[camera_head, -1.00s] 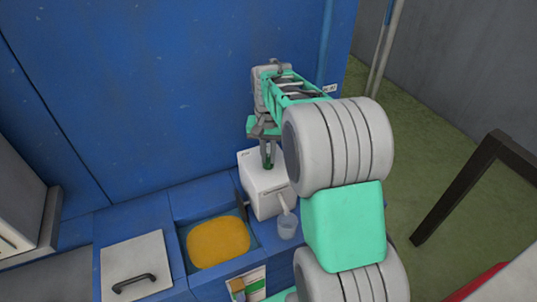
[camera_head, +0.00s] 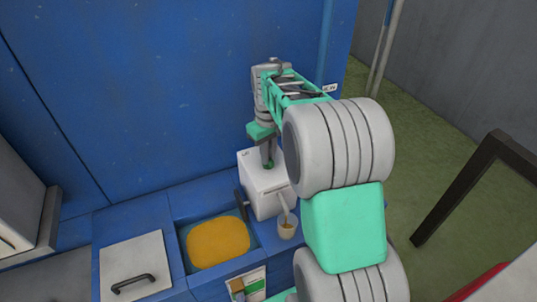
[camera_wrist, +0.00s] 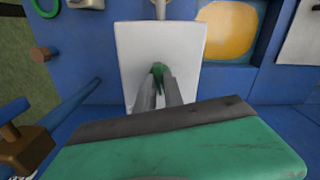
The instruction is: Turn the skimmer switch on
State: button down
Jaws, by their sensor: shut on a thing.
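The skimmer is a white box (camera_head: 262,190) beside a basin of orange-yellow liquid (camera_head: 218,242). Its spout (camera_head: 283,205) points down to a small cup (camera_head: 287,229) that holds something brownish. A green switch (camera_wrist: 158,72) stands on the white box (camera_wrist: 185,48); in the wrist view it is between my finger ends and partly hidden by them. My gripper (camera_head: 268,163) points straight down onto the box top, shut on the green switch. It also shows in the wrist view (camera_wrist: 159,82). The box's small label is too small to read.
A dark paddle (camera_head: 241,200) is at the box's left side, by the basin. A pale lid with a dark handle (camera_head: 133,281) lies left of the basin. A blue wall (camera_head: 150,100) rises close behind. A dark frame (camera_head: 465,185) stands at the right over open green floor.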

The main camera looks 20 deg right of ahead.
jog(key=shift+n, duration=1.6)
jog(key=c, duration=1.5)
grip_release()
jog(key=shift+o, duration=0.2)
jog(key=shift+r, duration=0.15)
notch_tip(320, 180, up, 8)
jog(key=shift+f+b, duration=0.2)
jog(key=shift+b, duration=0.4)
